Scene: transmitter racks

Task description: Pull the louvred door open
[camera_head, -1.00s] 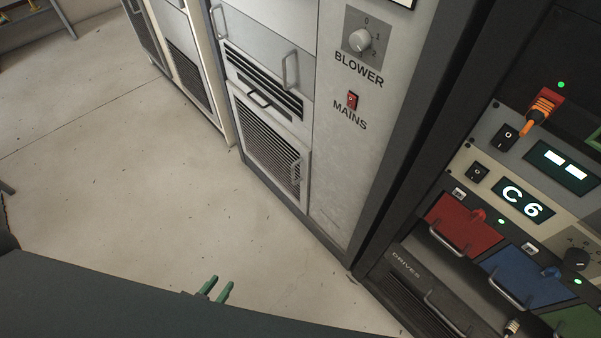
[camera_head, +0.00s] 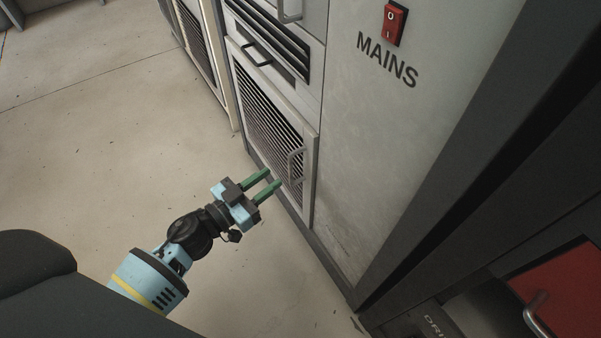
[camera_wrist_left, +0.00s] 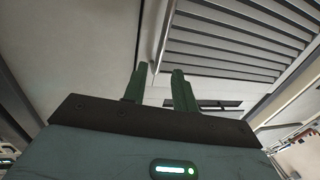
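The louvred door (camera_head: 268,122) is low on the grey cabinet and looks shut. Its upright bar handle (camera_head: 291,166) is near the door's right edge. My left gripper (camera_head: 274,177) is open and empty, with two green fingers pointing at the door, just short of the handle in the head view. In the left wrist view, the louvres (camera_wrist_left: 235,40) fill the upper right. The handle bar (camera_wrist_left: 162,42) runs down toward the gap between the fingertips (camera_wrist_left: 158,74). I cannot tell whether they touch it. My right gripper is not in view.
Above the door are a dark handle (camera_head: 256,54) and a slotted vent. The red MAINS switch (camera_head: 394,24) is on the panel to the right. A dark rack with a red drawer (camera_head: 565,295) stands at the right. The floor (camera_head: 110,130) left of the cabinet is clear.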

